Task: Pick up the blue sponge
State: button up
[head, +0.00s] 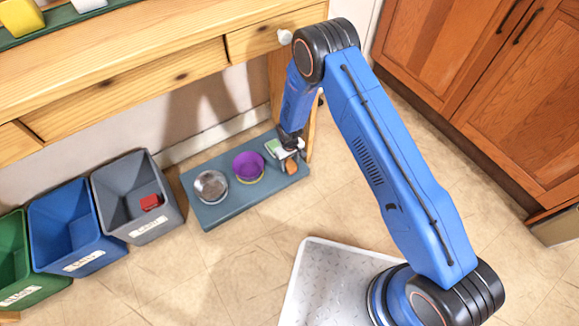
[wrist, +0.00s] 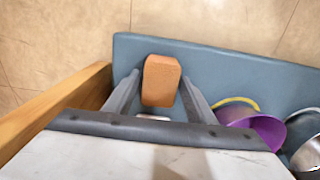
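I see no blue sponge in either view. An orange-brown block (wrist: 161,80), perhaps a sponge, lies on a blue-grey tray (wrist: 225,62) in the wrist view. My gripper (wrist: 161,77) is open above it, with a finger on each side of the block and gaps showing. I cannot tell the height of the fingertips above the tray.
A purple bowl (head: 247,167) and a metal bowl (head: 211,187) stand left on the tray. A green-and-white item (head: 272,147) lies by my gripper. Green, blue and grey bins (head: 135,195) stand left; the grey one holds a red item (head: 151,202). A wooden table (head: 130,85) overhangs behind.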

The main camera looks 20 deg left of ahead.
aim_at(290, 163)
jog(key=c, duration=0.8)
jog(key=shift+o, duration=0.2)
jog(key=shift+r, duration=0.1)
notch_tip(290, 163, up, 10)
jog(key=shift+f, duration=0.1)
jog(key=shift+o, duration=1.1)
jog(key=shift+c, duration=0.3)
